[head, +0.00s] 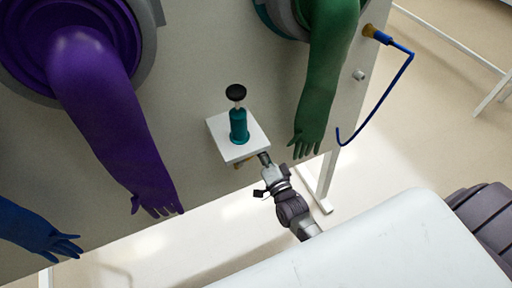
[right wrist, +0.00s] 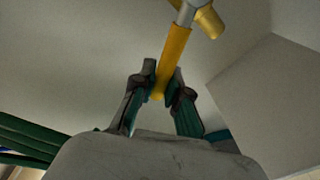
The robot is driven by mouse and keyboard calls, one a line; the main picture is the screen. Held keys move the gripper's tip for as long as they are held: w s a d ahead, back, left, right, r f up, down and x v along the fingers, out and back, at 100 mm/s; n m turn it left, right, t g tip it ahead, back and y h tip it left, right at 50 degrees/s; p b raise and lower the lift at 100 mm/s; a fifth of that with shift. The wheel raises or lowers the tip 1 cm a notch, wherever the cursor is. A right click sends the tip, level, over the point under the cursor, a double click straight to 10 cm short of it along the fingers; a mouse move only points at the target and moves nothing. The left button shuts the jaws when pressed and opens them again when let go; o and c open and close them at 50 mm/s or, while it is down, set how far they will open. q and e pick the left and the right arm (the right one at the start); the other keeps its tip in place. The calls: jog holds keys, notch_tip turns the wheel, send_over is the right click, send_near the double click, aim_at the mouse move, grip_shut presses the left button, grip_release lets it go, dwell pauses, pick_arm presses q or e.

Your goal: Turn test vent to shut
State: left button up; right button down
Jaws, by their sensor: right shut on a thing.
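The test vent appears to be the yellow-handled valve under the small white shelf. Its yellow lever (right wrist: 174,58) runs up and slightly right in the right wrist view, to a grey metal stem (right wrist: 186,13) beside a yellow body (right wrist: 210,20). My right gripper (right wrist: 158,88) is shut on the lower end of the lever, one finger on each side. In the head view my right gripper (head: 264,160) reaches up to the shelf's front edge. Only a small yellow bit (head: 239,164) shows there, and the shelf hides the rest. My left gripper is not in view.
The white shelf (head: 222,127) carries a teal bottle (head: 239,126) with a black knob on top. A purple glove (head: 98,105), green glove (head: 325,75) and blue glove (head: 35,228) hang from the glovebox panel. A blue hose (head: 408,65) hangs at right.

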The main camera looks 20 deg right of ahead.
jog(key=shift+s+d+f+m+h+b, duration=0.1)
jog(key=shift+f+m+h+b, duration=0.2)
jog(key=shift+f+m, duration=0.5)
jog(key=shift+s+d+f+m+h+b, duration=0.15)
jog(key=shift+f+m+h+b, duration=0.15)
jog(key=shift+m, duration=0.9)
jog(key=shift+w+d+f+m+h+b, duration=0.1)
jog(key=shift+f+m+h+b, duration=0.15)
jog(key=shift+f+m, duration=0.55)
jog(key=shift+s+r+m, duration=0.1)
jog(key=shift+r+m, duration=0.1)
jog(key=shift+m, duration=0.2)
jog(key=c, duration=1.2)
grip_release()
jog(key=shift+o, duration=0.2)
jog(key=shift+s, duration=0.1)
jog(key=s+a, duration=0.1)
jog(key=s, duration=1)
jog(key=shift+s+f, duration=0.35)
jog(key=shift+f, duration=0.05)
